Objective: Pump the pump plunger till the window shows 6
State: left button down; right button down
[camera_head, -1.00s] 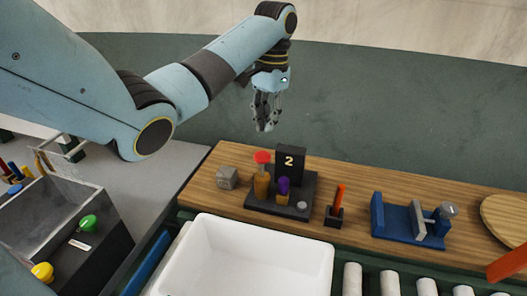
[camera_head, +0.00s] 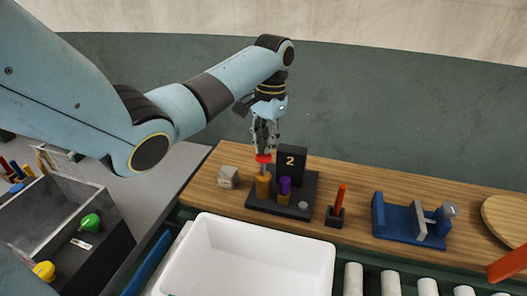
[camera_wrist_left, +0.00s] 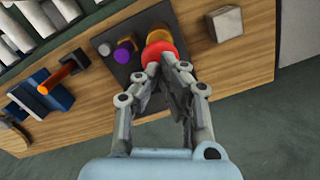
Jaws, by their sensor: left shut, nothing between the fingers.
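The pump stands on a dark base (camera_head: 256,203) on the wooden bench. Its plunger has a red cap (camera_head: 263,158) above an orange-brown cylinder (camera_head: 263,185); the red cap also shows in the left wrist view (camera_wrist_left: 158,53). The window (camera_head: 290,161) on the dark upright block reads 2. My left gripper (camera_head: 264,148) points down with its fingers shut and empty, its tips right at the top of the red cap. Whether they touch it is hard to tell. In the left wrist view the fingertips (camera_wrist_left: 166,62) overlap the cap's edge. My right gripper is not in view.
A purple-topped peg (camera_head: 284,184) and a grey knob (camera_head: 303,205) share the base. A grey block (camera_head: 228,177) is to the left. An orange-handled lever (camera_head: 341,197) and a blue vise-like fixture (camera_head: 397,218) are to the right. A white bin (camera_head: 250,253) is in front.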

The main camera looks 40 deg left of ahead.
pick_arm(q)
jog(key=shift+f+b, duration=0.6)
jog(key=shift+f, duration=1.15)
jog(key=shift+w+r, duration=0.1)
jog(key=w, duration=0.1)
jog(key=w+r, duration=0.1)
jog(key=shift+w+b, duration=0.3)
jog(key=shift+w, duration=0.1)
notch_tip(320, 180, up, 8)
jog(key=shift+w+f, duration=0.25)
jog(key=shift+w, duration=0.15)
